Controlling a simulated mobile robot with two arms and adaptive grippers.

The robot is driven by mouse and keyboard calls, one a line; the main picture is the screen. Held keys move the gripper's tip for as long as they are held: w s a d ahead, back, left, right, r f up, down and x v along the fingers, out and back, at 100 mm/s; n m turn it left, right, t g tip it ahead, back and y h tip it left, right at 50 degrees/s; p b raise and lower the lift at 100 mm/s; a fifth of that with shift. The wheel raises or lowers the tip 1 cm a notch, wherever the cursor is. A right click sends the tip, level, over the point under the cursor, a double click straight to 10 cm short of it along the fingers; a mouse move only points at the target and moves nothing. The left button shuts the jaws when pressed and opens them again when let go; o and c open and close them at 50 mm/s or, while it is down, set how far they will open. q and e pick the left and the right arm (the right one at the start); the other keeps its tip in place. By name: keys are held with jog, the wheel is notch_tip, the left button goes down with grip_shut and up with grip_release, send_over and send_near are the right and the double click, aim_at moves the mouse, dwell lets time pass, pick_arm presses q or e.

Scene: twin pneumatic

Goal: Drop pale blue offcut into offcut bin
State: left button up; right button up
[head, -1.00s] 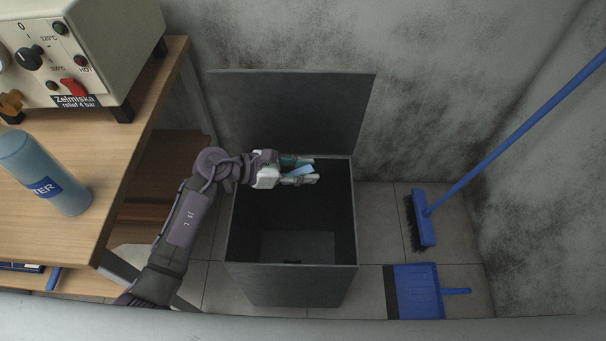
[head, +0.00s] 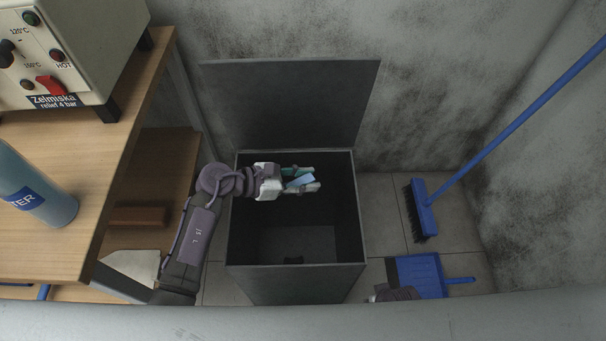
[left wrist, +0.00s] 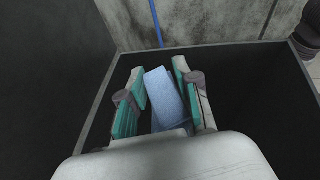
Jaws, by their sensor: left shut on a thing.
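The pale blue offcut (head: 300,181) is between the fingers of my left gripper (head: 303,180), which is shut on it. In the left wrist view the offcut (left wrist: 166,98) sits slightly tilted between the teal-padded fingers. The offcut bin (head: 296,277) is a dark grey open box with its lid (head: 290,104) raised against the wall. My left gripper is over the bin's opening, towards its back half. In the left wrist view the bin's rim (left wrist: 226,47) runs beyond the fingers. A small dark thing lies on the bin floor. My right gripper does not show clearly.
A wooden bench (head: 92,140) on the left carries a cream control box (head: 75,45) and a blue water bottle (head: 38,190). A blue broom (head: 424,212) leans right of the bin, with a blue dustpan (head: 418,276) on the tiled floor.

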pick_arm(q)
jog(key=o, duration=0.9)
jog(key=v, duration=0.7)
jog(key=shift+a, duration=0.25)
jog(key=shift+s, duration=0.1)
